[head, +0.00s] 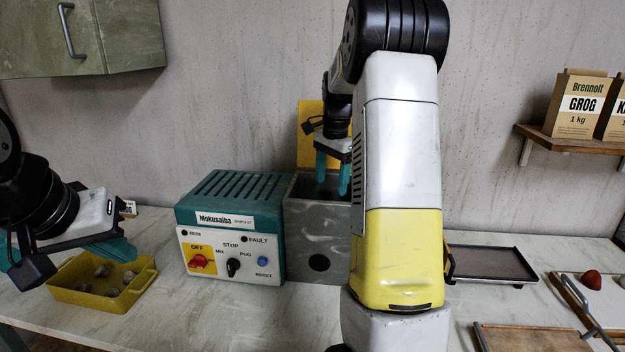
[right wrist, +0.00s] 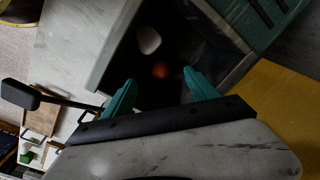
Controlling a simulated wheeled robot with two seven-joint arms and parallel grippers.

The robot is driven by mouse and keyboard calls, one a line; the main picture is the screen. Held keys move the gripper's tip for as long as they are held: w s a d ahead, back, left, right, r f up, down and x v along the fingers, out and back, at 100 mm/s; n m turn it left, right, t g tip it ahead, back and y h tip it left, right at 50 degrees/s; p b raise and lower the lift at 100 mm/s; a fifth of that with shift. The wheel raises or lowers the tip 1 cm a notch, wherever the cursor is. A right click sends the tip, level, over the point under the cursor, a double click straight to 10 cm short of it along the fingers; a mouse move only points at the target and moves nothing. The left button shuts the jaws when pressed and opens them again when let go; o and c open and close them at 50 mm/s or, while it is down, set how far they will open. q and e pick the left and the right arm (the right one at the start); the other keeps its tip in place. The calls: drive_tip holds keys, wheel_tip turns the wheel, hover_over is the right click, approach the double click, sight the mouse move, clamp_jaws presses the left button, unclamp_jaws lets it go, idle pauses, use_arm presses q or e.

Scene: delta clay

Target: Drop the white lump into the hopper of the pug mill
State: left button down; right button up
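The white lump (right wrist: 149,40) lies inside the dark hopper (right wrist: 185,28) of the pug mill in the right wrist view, near a reddish lump (right wrist: 161,71). In the head view the grey hopper (head: 306,222) stands beside the teal mill housing (head: 235,190), and its inside is hidden. My right gripper (head: 332,178) is over the hopper mouth. In the right wrist view its teal fingers (right wrist: 162,92) are apart with nothing between them. My left gripper (head: 110,248) is over the yellow tray at the left; its finger gap does not show clearly.
The yellow tray (head: 75,297) holds several small lumps. A control panel (head: 222,262) with a red knob faces the front. At the right are a dark tray (head: 490,263), a red ball (head: 591,279) and a wooden board (head: 530,340). A shelf (head: 570,139) holds bags.

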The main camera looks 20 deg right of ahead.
drive_tip(key=shift+r, duration=0.1)
wheel_tip(320, 180, up, 8)
drive_tip(key=shift+s+f, duration=0.2)
drive_tip(key=shift+s, duration=0.05)
drive_tip(key=shift+d, duration=0.1)
drive_tip(key=s+a+r+n+t+y, duration=0.1)
drive_tip(key=s+a+r+n+t, duration=0.1)
drive_tip(key=s+a+n, duration=0.4)
drive_tip(key=s+a+r+n+t+y, duration=0.1)
drive_tip(key=s+a+r+n, duration=0.15)
drive_tip(key=s, duration=0.55)
drive_tip(key=s+a+f+n+t, duration=0.1)
drive_tip(key=s+a+f+n, duration=0.1)
drive_tip(key=s, duration=0.4)
drive_tip(key=s+a+f+n+t, duration=0.1)
drive_tip(key=s+a+f+n, duration=0.2)
drive_tip(key=s, duration=0.3)
drive_tip(key=shift+s+a+n, duration=0.3)
drive_tip(key=shift+a+n, duration=0.05)
drive_tip(key=shift+a, duration=0.5)
